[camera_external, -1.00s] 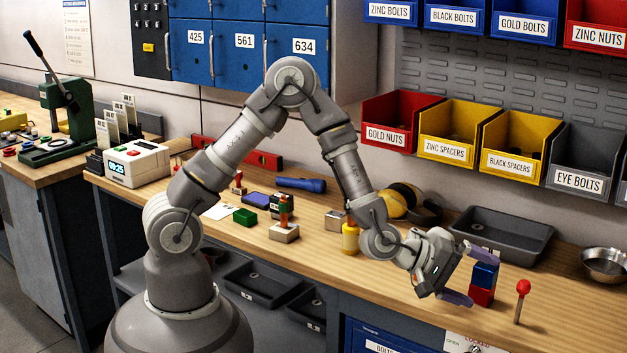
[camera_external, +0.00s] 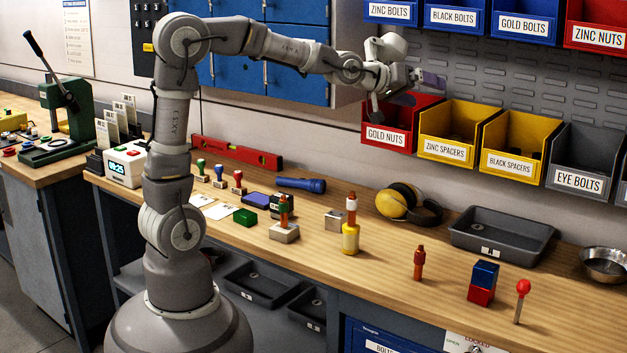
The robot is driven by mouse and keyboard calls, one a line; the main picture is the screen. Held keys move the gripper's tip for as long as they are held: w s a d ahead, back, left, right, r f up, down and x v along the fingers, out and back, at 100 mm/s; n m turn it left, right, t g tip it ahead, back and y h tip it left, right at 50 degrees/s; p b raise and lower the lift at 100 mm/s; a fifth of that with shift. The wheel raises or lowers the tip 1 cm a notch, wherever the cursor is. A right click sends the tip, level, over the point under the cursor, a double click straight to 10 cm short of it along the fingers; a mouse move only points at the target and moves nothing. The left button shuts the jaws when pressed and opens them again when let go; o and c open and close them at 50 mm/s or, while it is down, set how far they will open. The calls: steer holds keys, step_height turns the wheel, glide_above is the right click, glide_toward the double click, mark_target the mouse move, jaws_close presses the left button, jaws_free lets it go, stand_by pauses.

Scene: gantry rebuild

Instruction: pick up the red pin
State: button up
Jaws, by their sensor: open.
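A red round-headed pin (camera_external: 523,288) stands upright near the bench's front edge at the right, on a thin light stem. An orange-red peg-shaped piece (camera_external: 419,262) stands upright on the bench to its left. My gripper (camera_external: 408,97) is raised high, in front of the red GOLD NUTS bin and well above the bench. Its jaws are open, with no object seen between them. It is far up and to the left of the red round-headed pin and touches nothing on the bench.
A blue block on a red block (camera_external: 481,295) stands just left of the pin. A yellow bottle-like piece (camera_external: 350,240) and a grey tray (camera_external: 500,243) stand on the bench (camera_external: 455,265). A metal bowl (camera_external: 604,265) is at the right edge. Labelled bins hang above.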

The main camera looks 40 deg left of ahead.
steer(key=s+a+r+t+y, duration=0.1)
steer(key=s+a+r+y, duration=0.1)
steer(key=a+r, duration=0.8)
steer(key=s+a+r+m+t+y, duration=0.1)
steer(key=s+a+r+y, duration=0.1)
steer(key=a+r, duration=0.7)
steer(key=a+y, duration=0.1)
steer(key=a, duration=0.1)
steer(key=shift+s+a+r, duration=0.2)
steer(key=shift+a+r, duration=0.1)
steer(key=shift+r, duration=0.1)
steer(key=s+a+r, duration=0.1)
steer(key=a, duration=0.1)
steer(key=s+a+r+y, duration=0.1)
steer(key=s+a+r, duration=0.1)
steer(key=s+a+r+y, duration=0.1)
steer(key=a, duration=0.1)
steer(key=shift+s+r+t, duration=0.25)
steer(key=shift+t, duration=0.15)
steer(key=c, duration=0.4)
steer(key=shift+s+a, duration=0.1)
steer(key=c, duration=0.7)
